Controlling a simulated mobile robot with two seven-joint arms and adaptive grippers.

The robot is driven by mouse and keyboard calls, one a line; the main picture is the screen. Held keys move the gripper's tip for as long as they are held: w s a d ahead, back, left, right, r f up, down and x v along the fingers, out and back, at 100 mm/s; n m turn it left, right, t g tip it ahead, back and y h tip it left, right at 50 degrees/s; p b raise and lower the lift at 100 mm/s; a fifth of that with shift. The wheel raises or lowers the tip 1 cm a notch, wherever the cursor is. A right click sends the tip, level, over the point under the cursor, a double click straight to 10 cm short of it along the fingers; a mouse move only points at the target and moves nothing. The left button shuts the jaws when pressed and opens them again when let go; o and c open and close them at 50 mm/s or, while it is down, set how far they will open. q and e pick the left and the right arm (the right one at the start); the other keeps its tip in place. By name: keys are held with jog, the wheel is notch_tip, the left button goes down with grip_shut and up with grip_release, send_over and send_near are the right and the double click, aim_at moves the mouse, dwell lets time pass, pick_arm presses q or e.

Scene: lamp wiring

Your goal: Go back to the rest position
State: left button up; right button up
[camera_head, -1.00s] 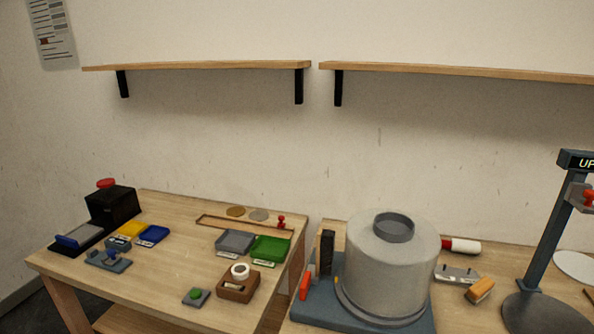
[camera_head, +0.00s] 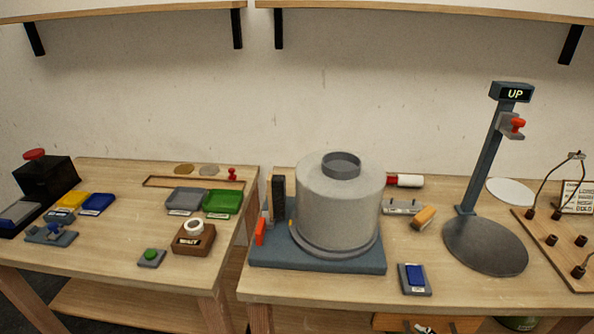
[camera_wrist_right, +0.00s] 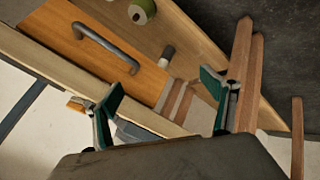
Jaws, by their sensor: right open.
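My right gripper (camera_wrist_right: 160,108) shows in the right wrist view with its two green-padded fingers spread wide apart and nothing between them. Behind the fingers are a wooden panel with a grey handle (camera_wrist_right: 105,47) and wooden beams. Neither gripper shows in the head view, and my left gripper is in no view. In the head view the lamp stand (camera_head: 488,180) with its "UP" sign stands upright on the right table, a red-tipped part on its side.
The right table (camera_head: 330,288) also holds a grey drum (camera_head: 338,210) on a blue base, a blue switch (camera_head: 414,278) and a wooden pegboard (camera_head: 560,255). The left table (camera_head: 110,255) holds coloured trays and a black box with a red button (camera_head: 45,175). Shelves (camera_head: 420,8) hang above.

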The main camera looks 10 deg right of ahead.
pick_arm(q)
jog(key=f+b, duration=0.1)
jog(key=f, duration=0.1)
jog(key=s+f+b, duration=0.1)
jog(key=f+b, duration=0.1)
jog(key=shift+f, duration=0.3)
pick_arm(e)
jog(key=s+a+f+m+t+y, duration=0.1)
jog(key=a+f+y, duration=0.3)
jog(key=a+f, duration=0.6)
notch_tip(320, 180, down, 2)
jog(key=shift+s+a+f+m+t+y, duration=0.2)
jog(key=shift+s+m+t+y, duration=0.1)
jog(key=shift+m+t, duration=0.3)
